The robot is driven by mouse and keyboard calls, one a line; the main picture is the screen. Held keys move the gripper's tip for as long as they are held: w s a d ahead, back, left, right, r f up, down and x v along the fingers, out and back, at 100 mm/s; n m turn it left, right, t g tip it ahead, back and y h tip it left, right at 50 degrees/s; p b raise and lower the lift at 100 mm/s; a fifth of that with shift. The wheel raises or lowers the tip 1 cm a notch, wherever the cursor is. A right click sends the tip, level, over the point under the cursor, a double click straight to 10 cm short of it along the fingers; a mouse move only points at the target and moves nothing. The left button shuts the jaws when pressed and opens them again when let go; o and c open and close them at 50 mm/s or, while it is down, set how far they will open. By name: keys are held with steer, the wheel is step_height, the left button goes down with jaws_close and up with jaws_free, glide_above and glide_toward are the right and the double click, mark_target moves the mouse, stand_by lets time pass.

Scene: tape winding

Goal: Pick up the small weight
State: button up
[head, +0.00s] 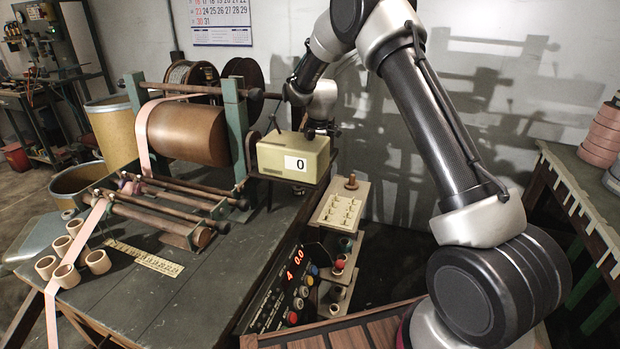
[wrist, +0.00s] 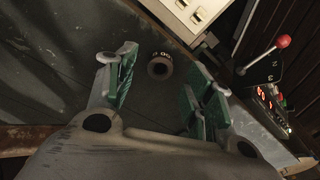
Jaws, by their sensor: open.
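A small dark round piece (wrist: 160,68) with a hole or recess in its top and pale digits beside it sits on a dark surface in the wrist view. I take it for the small weight. My gripper (wrist: 165,88) is open, with green-padded fingers on the left and right of the picture. The round piece lies between the fingers' lines, slightly beyond their middle, and no finger is seen touching it. In the head view my gripper (head: 321,130) is low behind the cream box marked 0 (head: 295,157). I cannot make out the weight there.
In the wrist view a cream slotted box (wrist: 190,18) is close at the top right, and a red-knobbed lever (wrist: 281,42) stands at right. In the head view the winding frame (head: 187,133) stands left of my arm. Cardboard cores (head: 68,275) sit at the bench's left end.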

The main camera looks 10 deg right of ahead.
step_height(320, 180, down, 2)
steer(key=shift+a+f, duration=0.1)
steer(key=shift+f, duration=0.05)
steer(key=c, duration=1.1)
